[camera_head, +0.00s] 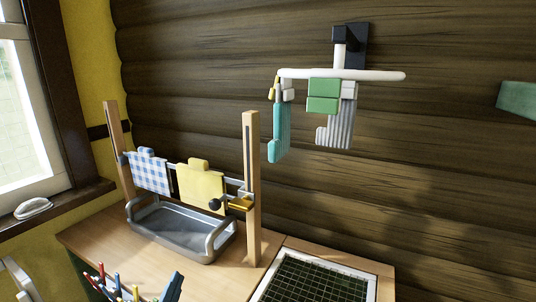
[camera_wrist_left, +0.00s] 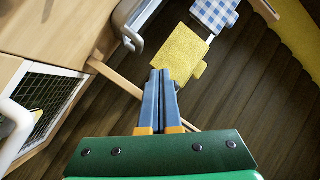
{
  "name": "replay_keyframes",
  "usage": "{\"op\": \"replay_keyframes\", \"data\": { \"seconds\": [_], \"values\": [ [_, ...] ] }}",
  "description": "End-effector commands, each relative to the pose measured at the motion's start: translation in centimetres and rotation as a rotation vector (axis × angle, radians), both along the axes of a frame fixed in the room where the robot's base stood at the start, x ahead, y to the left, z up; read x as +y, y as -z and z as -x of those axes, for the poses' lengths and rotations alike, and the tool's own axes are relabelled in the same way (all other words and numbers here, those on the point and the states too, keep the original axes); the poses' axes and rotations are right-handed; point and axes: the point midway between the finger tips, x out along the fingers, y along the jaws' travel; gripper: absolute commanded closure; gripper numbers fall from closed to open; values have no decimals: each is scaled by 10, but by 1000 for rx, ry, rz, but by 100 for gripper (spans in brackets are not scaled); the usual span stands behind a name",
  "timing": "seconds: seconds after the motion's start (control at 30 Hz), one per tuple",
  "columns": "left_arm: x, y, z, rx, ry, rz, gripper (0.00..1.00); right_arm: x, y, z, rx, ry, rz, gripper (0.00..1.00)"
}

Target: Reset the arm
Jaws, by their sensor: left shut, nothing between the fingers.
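My left gripper (camera_head: 172,287) is low in the head view, in front of the wooden counter. In the left wrist view its blue fingers (camera_wrist_left: 161,100) are together and empty, below the yellow cloth (camera_wrist_left: 177,56) in the picture and apart from it. A blue-checked cloth (camera_wrist_left: 215,12) shows beyond. In the head view the yellow cloth (camera_head: 201,185) and checked cloth (camera_head: 149,174) hang on a bar between two wooden posts (camera_head: 252,190), above a grey tub (camera_head: 180,236). My right gripper is not in view.
A white wall rack (camera_head: 380,75) holds a teal sock (camera_head: 281,132), green cloth (camera_head: 323,95) and striped sock (camera_head: 338,125). Several coloured pegs (camera_head: 117,290) are at the bottom left. A white-framed dark grid (camera_head: 315,282) lies on the counter (camera_head: 85,238).

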Motion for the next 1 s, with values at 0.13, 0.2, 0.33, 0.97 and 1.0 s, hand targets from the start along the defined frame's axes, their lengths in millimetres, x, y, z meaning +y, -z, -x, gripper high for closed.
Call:
{"op": "replay_keyframes", "data": {
  "seconds": [0.13, 0.2, 0.33, 0.97, 1.0],
  "values": [
    [3, 105, 63, 396, -107, 270, 100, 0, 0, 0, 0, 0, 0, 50],
    [0, 138, 96, 545, -158, 360, 100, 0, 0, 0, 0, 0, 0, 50],
    [-7, 181, 157, 787, -253, 493, 100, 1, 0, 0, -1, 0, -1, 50],
    [-14, 411, 272, 1176, -398, 566, 100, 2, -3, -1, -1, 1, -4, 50],
    [-12, 428, 287, 1192, -401, 560, 100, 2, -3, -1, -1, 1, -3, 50]
  ]
}}
